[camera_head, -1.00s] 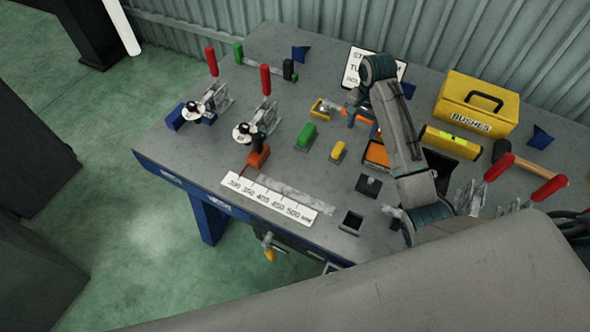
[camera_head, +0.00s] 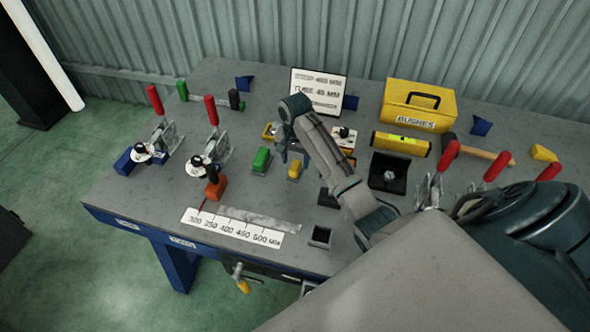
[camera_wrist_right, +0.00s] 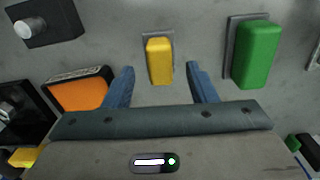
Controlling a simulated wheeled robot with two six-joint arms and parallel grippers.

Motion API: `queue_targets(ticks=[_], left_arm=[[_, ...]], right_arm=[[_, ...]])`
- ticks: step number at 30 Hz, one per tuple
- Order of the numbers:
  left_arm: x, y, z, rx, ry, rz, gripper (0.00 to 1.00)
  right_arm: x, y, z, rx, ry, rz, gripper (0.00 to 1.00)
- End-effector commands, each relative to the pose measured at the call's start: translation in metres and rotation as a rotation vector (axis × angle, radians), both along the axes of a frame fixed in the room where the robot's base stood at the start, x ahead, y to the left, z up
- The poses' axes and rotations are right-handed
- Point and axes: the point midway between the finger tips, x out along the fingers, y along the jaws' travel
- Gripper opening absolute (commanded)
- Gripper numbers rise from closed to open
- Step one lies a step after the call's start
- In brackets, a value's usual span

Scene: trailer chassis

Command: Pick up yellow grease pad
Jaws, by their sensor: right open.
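The yellow grease pad (camera_head: 294,169) is a small yellow block in a grey holder on the grey workbench, right of a green block (camera_head: 261,160) in the head view. In the right wrist view the yellow pad (camera_wrist_right: 160,58) lies beyond and between my open fingers. My right gripper (camera_head: 284,152) hangs just behind the pad in the head view, partly hidden by its own wrist. In the right wrist view my right gripper (camera_wrist_right: 160,68) is open, with nothing held; the height gap to the pad is unclear. My left gripper is not in view.
The green block (camera_wrist_right: 257,54) stands close to the right finger in the wrist view, and an orange pad (camera_wrist_right: 80,93) lies left of the other finger. A yellow toolbox (camera_head: 420,106), a sign (camera_head: 318,88) and red-handled clamps (camera_head: 212,112) stand around.

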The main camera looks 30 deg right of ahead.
Motion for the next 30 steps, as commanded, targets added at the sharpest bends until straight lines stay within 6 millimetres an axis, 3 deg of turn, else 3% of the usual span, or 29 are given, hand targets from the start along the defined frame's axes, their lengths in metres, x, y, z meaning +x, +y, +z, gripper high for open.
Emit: queue_targets(ticks=[1,6,15,23,30], left_arm=[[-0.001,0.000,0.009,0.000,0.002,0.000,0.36],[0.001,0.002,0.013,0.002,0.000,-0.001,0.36],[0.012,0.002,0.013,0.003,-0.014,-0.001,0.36],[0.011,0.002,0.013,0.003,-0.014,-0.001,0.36],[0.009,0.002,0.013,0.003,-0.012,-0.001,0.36]], right_arm=[[-0.002,0.001,-0.005,0.002,0.006,-0.001,0.52],[-0.002,0.001,-0.028,0.000,0.003,0.000,0.52],[-0.001,0.001,-0.035,-0.001,0.001,0.000,0.52],[-0.001,0.001,-0.034,-0.001,0.001,0.000,0.01],[-0.001,0.001,-0.034,-0.001,-0.001,0.000,0.00]])
